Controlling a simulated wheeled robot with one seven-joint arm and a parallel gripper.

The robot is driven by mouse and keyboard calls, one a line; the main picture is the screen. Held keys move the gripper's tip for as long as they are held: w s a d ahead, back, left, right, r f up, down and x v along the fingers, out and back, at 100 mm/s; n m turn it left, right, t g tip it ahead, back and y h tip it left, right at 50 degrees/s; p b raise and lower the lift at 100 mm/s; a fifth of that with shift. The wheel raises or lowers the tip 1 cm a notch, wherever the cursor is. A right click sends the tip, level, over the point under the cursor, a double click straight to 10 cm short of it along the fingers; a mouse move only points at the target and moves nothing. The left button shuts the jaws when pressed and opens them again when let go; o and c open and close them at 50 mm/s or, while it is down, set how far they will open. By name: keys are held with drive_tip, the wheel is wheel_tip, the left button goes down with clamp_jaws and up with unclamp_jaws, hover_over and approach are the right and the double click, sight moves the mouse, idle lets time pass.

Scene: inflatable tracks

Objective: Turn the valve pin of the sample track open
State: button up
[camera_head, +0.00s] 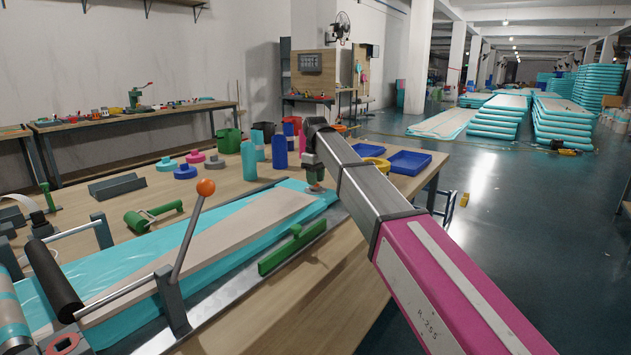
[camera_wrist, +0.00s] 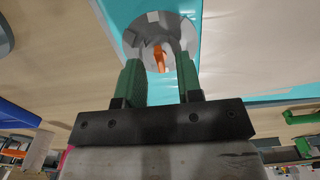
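The sample track (camera_head: 235,228), cyan with a beige top, lies across the workbench in the head view. It also shows in the wrist view (camera_wrist: 112,22) as a cyan strip. A round grey valve (camera_wrist: 173,30) is set in its cyan surface, with an orange pin (camera_wrist: 159,60) standing in the middle. My gripper (camera_wrist: 159,66) has green fingers, spread apart on either side of the pin. A gap shows between the pin and each finger. In the head view my gripper (camera_head: 315,176) points down at the far end of the track, and hides most of the valve there.
A green bar (camera_head: 292,248) lies along the track's near side. A lever with an orange knob (camera_head: 206,187) stands at the front. Blue and cyan bottles (camera_head: 279,152) stand close left of my gripper. Blue trays (camera_head: 408,162) are to the right.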

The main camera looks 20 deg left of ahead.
drive_tip(key=shift+f, duration=0.45)
clamp_jaws()
